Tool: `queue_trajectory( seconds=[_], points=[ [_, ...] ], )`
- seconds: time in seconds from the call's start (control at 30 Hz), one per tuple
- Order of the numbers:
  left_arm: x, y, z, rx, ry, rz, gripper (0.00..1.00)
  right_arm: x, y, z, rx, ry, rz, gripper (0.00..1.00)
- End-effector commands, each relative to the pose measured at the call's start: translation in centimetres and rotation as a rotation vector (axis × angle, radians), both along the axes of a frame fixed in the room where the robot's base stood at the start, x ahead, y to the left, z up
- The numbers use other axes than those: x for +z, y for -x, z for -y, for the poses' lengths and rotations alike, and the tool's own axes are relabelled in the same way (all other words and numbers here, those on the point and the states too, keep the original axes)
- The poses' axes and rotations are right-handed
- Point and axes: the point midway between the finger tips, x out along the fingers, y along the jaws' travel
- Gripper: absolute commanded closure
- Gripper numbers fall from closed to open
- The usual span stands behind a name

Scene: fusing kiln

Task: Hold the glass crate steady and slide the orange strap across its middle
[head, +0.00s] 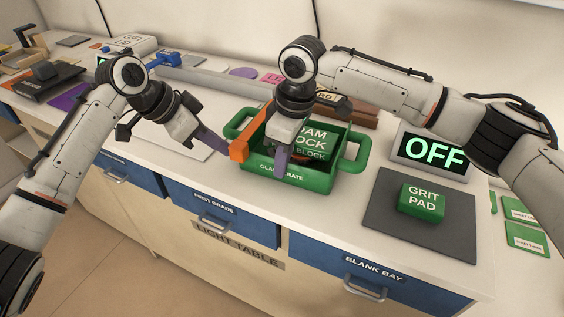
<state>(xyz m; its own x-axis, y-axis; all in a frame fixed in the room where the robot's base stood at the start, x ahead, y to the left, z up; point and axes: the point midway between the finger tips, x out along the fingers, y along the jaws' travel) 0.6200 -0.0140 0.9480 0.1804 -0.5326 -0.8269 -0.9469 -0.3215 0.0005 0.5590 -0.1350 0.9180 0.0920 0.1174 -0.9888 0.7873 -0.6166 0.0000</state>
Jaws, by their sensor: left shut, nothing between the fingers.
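The green glass crate (315,184) stands on the worktop with a handle at each end. A dark green foam block (318,150) sits inside it. The orange strap (239,150) lies at the crate's left part, running from its front rim toward the back; my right gripper hides part of it. My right gripper (280,168) points down over the crate's front wall, just right of the strap; whether its fingers are parted is unclear. My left gripper (221,151) is shut and empty, its tips near the crate's left handle, left of the strap.
Right of the crate, a green grit pad (421,202) lies on a dark grey mat (385,213), with a display reading OFF (433,152) behind it. A long grey bar (215,84) and a brown block (345,110) lie behind. The worktop's front edge is close to the crate.

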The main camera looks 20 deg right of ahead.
Motion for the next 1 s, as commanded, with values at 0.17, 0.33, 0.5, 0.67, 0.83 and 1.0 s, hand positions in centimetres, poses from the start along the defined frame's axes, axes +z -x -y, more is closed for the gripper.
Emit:
queue_trajectory(
  seconds=[0.17,0.33,0.5,0.67,0.83,1.0],
  points=[
    [-0.3,0.0,0.1,-0.001,0.001,-0.001,1.0,0.0,0.0,-0.1,0.001,-0.001,0.0,1.0],
    [-0.2,0.0,0.1,-0.001,0.002,0.0,1.0,0.0,0.0,-0.1,0.001,-0.001,0.0,1.0],
    [-0.2,0.1,0.2,-0.001,0.003,0.001,1.0,0.0,0.0,-0.1,0.001,-0.001,0.0,1.0],
    [-0.1,0.4,0.6,-0.003,0.004,0.001,1.0,0.0,0.0,-0.1,0.002,-0.001,0.0,1.0],
    [-0.1,0.7,1.1,-0.004,0.005,0.001,1.0,0.0,0.0,-0.1,0.002,-0.002,0.001,1.0],
    [0.0,1.1,1.6,-0.008,0.007,0.002,1.0,0.0,0.0,-0.2,0.003,-0.003,0.001,1.0]
  ],
)
